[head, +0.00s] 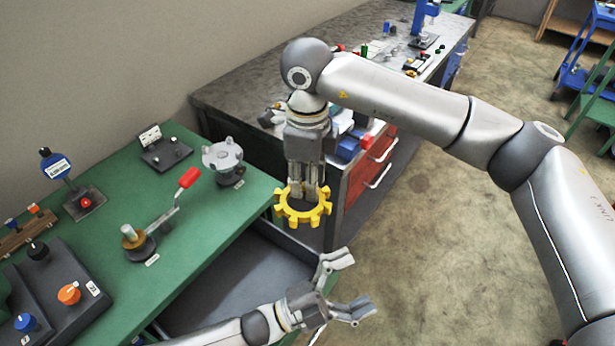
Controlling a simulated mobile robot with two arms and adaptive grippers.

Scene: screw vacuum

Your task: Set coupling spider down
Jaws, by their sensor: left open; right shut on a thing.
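The yellow coupling spider (303,217), a toothed ring, hangs roughly flat below my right gripper (304,189). My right gripper points straight down and is shut on the spider. The spider appears in the air beyond the right edge of the green bench, in front of the grey workbench; its exact height is hard to tell. My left gripper (352,284) is low in the view, open and empty, its fingers spread toward the right. It is below and to the right of the spider, apart from it.
The green bench (206,239) holds a red-handled crank (187,179), a grey star knob (222,156), an orange knob (69,293) and a blue gauge (54,163). A grey surface (235,275) lies beside it. The grey workbench (240,88) has red drawers (379,147).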

